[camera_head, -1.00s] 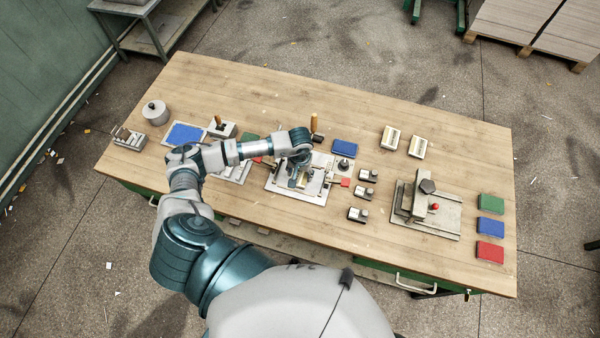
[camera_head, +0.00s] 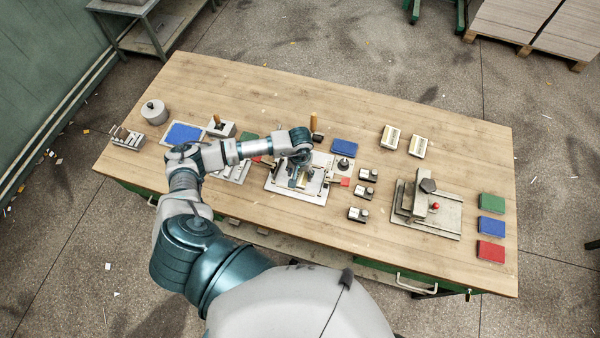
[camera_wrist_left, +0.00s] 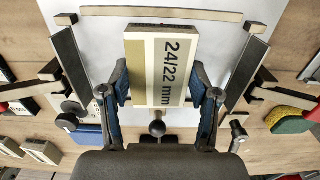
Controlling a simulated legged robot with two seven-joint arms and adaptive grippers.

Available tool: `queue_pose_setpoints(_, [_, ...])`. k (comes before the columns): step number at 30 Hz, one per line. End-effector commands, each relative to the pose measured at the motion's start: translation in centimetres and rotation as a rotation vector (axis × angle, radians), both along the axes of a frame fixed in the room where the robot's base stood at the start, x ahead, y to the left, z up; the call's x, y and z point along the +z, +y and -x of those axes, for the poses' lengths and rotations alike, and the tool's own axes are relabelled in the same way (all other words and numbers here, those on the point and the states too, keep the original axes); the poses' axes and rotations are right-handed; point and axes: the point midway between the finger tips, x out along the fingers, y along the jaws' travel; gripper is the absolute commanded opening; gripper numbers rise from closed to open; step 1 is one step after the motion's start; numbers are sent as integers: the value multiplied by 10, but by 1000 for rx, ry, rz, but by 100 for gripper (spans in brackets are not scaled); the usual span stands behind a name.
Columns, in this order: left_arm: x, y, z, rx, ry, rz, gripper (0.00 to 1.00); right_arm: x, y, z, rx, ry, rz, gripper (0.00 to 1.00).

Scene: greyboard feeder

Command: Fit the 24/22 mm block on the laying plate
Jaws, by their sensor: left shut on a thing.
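The 24/22 mm block (camera_wrist_left: 163,68) shows in the left wrist view as a cream and grey block with black lettering. My left gripper (camera_wrist_left: 160,95) is shut on it, with a blue-padded finger at each side. In the head view my left gripper (camera_head: 300,173) is over the laying plate (camera_head: 310,199), and the arm hides much of the plate and the block. The pale plate (camera_wrist_left: 100,50) lies beneath the block in the wrist view, with bars around it. I cannot tell whether the block touches the plate. My right gripper is not in view.
Two labelled blocks (camera_head: 390,138) lie behind, to the right. Several small metal clamps (camera_head: 358,214) stand right of the plate. A larger fixture (camera_head: 425,215) and green, blue and red pads (camera_head: 490,227) are further right.

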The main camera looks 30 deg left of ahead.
Motion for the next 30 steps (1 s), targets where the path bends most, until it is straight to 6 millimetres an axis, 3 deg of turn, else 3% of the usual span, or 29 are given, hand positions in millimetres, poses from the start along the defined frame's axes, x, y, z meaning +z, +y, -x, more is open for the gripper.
queue_pose_setpoints(1, [0, 0, 0, 0, 0, 0, 19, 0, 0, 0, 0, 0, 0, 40])
queue_pose_setpoints(2, [0, 0, 0, 0, 0, 0, 67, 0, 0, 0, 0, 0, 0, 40])
queue_pose_setpoints(5, [0, 0, 0, 0, 0, 0, 91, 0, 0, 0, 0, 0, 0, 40])
queue_pose_setpoints(17, [5, 0, -1, 0, -1, 1, 91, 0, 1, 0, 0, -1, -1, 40])
queue_pose_setpoints(20, [18, 1, -1, 0, -2, 1, 91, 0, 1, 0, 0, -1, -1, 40])
queue_pose_setpoints(30, [92, 1, -2, -1, -3, 1, 91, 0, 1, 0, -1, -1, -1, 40])
